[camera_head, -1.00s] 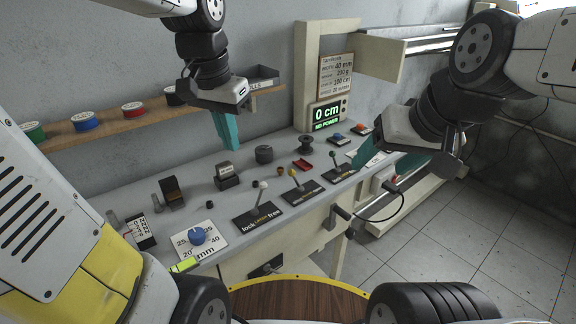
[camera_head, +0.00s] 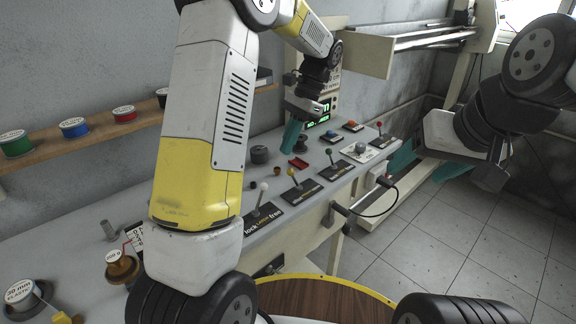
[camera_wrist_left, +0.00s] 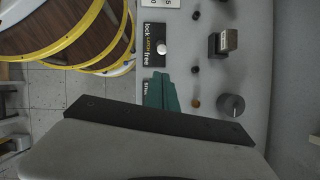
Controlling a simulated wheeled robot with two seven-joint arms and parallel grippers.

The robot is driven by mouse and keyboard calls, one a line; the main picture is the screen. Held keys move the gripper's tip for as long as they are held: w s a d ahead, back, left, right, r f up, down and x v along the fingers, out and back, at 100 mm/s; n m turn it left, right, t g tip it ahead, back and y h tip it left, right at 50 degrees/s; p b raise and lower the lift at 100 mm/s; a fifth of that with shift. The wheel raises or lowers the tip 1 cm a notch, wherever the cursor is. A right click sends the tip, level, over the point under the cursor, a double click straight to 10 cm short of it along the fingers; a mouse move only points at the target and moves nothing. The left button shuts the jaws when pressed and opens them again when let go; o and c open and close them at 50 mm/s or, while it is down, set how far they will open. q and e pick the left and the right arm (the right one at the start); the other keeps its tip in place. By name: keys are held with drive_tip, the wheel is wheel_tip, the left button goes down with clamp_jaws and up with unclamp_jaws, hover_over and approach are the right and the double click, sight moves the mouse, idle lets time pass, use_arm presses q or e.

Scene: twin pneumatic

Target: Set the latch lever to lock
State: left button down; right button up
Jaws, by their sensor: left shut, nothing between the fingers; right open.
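The latch lever is a thin stick with a white knob (camera_head: 264,186), rising from a black plate marked lock, LATCH, free (camera_head: 265,217). It leans slightly right in the head view. The wrist view shows its knob (camera_wrist_left: 162,47) over the plate (camera_wrist_left: 155,58), nearer the word free than lock. My left gripper (camera_head: 288,152) is shut and empty, its teal fingers pointing down above the bench, to the right of and beyond the latch lever. In the wrist view its fingers (camera_wrist_left: 160,92) are close beside the plate. My right gripper (camera_head: 428,166) is open and empty, off the bench's right end.
Spools (camera_head: 74,128) line the shelf.

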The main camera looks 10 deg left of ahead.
use_arm(q)
approach(261, 196)
drive_tip(key=f, duration=0.5)
drive_tip(key=shift+w+d, duration=0.15)
drive_tip(key=shift+w, duration=0.25)
drive_tip(key=shift+r, duration=0.15)
